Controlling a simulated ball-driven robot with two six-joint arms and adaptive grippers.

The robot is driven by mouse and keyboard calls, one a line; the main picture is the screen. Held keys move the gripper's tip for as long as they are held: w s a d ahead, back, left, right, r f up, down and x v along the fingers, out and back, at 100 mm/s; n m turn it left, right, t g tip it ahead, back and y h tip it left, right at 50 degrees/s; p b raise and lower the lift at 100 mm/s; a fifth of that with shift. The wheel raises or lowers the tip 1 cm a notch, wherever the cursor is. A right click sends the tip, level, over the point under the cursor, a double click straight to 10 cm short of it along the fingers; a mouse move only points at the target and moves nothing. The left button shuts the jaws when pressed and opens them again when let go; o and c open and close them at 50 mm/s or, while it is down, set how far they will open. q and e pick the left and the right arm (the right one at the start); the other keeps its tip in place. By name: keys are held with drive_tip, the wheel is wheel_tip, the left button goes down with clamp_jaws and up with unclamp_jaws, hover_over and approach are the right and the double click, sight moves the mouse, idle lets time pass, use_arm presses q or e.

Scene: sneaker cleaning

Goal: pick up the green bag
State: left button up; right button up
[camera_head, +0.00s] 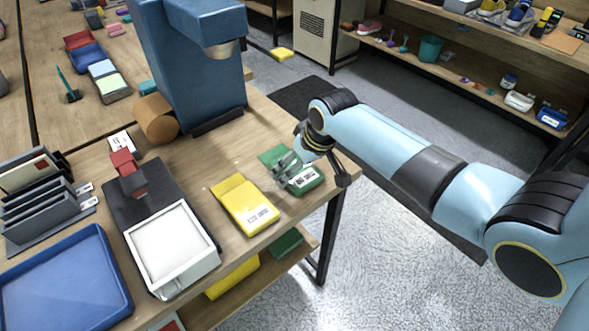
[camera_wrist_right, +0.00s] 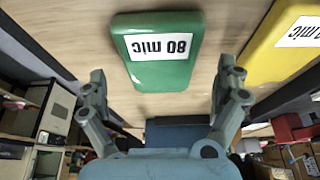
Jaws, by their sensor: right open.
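The green bag (camera_head: 308,186) lies flat on the wooden table near its right edge. In the right wrist view the green bag (camera_wrist_right: 160,74) shows a white label reading "80 mic". My right gripper (camera_head: 292,165) is above the bag and partly covers it in the head view. In the right wrist view the right gripper (camera_wrist_right: 163,88) is open, with one finger on each side of the bag and nothing held. I cannot tell exactly how high the fingers are above the table. My left gripper is not in view.
A yellow bag (camera_head: 246,204) lies just left of the green bag. A blue machine (camera_head: 195,75) stands behind. A white-topped device (camera_head: 172,250), a blue tray (camera_head: 65,290) and a grey rack (camera_head: 40,205) stand to the left. The table edge is close on the right.

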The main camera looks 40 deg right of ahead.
drive_tip(key=shift+x, duration=1.15)
drive_tip(key=c, duration=1.1)
drive_tip(key=shift+r, duration=0.2)
